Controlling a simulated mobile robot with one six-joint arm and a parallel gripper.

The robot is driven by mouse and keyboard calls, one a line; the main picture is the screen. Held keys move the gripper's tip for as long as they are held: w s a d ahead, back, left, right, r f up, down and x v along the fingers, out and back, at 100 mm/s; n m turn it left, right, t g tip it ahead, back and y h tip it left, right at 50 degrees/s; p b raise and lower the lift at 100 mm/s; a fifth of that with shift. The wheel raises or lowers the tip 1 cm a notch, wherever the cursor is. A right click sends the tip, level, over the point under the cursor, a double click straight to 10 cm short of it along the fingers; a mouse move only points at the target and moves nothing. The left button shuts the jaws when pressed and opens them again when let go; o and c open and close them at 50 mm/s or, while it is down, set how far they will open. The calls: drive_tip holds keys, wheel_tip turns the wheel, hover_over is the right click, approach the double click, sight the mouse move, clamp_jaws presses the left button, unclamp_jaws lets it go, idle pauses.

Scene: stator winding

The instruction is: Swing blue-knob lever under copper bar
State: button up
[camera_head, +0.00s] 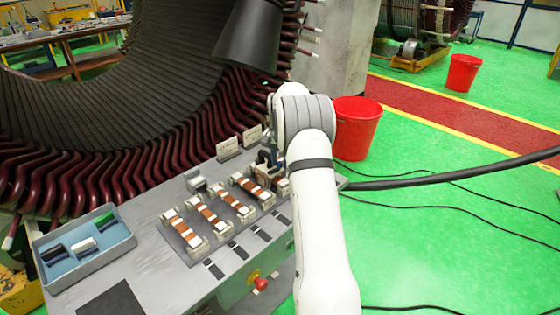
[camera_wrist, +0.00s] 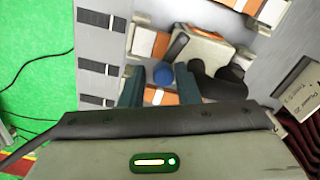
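In the wrist view, the blue knob (camera_wrist: 163,74) is a small round ball at the end of a short dark lever (camera_wrist: 178,46). The lever lies in front of a beige block, near an orange-brown copper bar (camera_wrist: 161,43). My gripper (camera_wrist: 157,78) is open, with one teal finger on each side of the knob. A gap shows at the left finger; the right finger is close to the knob, and I cannot tell whether it touches. In the head view my arm hides the knob, lever and most of the gripper.
Black rounded parts (camera_wrist: 216,82) sit right beside the right finger. In the head view, several copper bars in white clamps stand on the grey bench (camera_head: 148,215), with a blue tray (camera_head: 84,245) at left and the big stator coil (camera_head: 110,90) behind. A red bucket (camera_head: 357,127) stands beyond.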

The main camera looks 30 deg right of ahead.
drive_tip(key=shift+o, duration=1.3)
drive_tip(key=shift+s, duration=0.1)
